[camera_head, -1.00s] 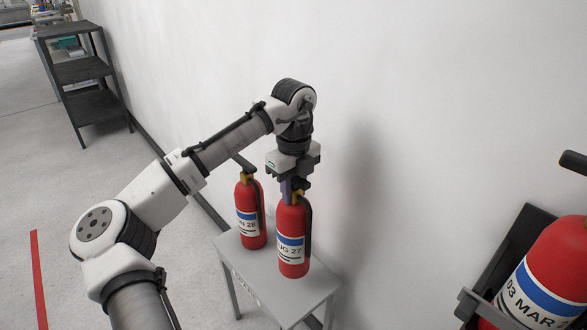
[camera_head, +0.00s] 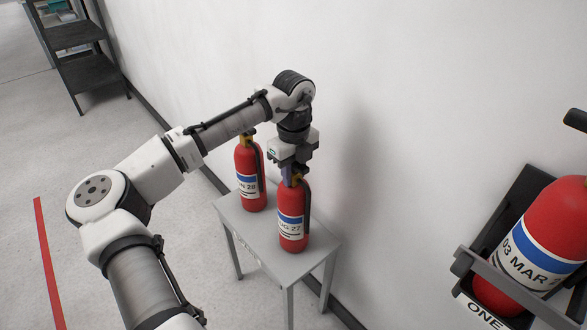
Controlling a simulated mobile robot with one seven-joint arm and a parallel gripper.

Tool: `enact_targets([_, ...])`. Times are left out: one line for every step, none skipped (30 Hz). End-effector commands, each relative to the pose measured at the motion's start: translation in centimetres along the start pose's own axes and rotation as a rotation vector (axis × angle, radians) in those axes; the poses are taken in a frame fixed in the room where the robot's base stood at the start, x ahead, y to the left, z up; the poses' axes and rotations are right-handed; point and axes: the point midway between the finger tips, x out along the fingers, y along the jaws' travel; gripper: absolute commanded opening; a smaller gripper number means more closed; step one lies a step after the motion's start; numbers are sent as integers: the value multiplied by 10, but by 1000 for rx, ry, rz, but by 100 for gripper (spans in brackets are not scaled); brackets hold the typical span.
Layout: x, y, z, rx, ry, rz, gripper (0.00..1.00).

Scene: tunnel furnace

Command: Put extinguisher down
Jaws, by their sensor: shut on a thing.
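A red extinguisher labelled "UG 27" (camera_head: 292,217) is upright over the right part of a small grey table (camera_head: 262,258). My gripper (camera_head: 291,178) points down and is shut on the top of this extinguisher. Its base appears at the tabletop; I cannot tell whether it touches. A second red extinguisher, labelled "N 28" (camera_head: 249,178), stands upright on the table just behind and to the left.
A wall bracket (camera_head: 467,262) at the right holds a large red extinguisher labelled "03 MAR" (camera_head: 535,245). The white wall (camera_head: 420,110) runs close behind the table. A dark shelf rack (camera_head: 88,72) stands at the far left. The floor left of the table is clear.

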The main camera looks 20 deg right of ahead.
Motion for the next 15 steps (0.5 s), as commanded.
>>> enact_targets([-2,-1,0,0,-2,-4,0])
enact_targets([-2,-1,0,0,-2,-4,0])
enact_targets([-1,-1,0,0,-2,-4,0])
enact_targets([0,-1,0,0,-2,-4,0])
enact_targets([2,0,0,0,0,0,31])
enact_targets([2,0,0,0,0,0,36])
enact_targets([2,0,0,0,0,0,40])
enact_targets([2,0,0,0,0,1,44])
enact_targets([2,0,0,0,0,1,49])
enact_targets([2,0,0,0,0,1,49])
enact_targets([2,0,0,0,0,0,49])
enact_targets([2,0,0,0,0,1,49])
enact_targets([2,0,0,0,0,1,49])
enact_targets([2,0,0,0,0,0,49])
enact_targets([2,0,0,0,0,1,49])
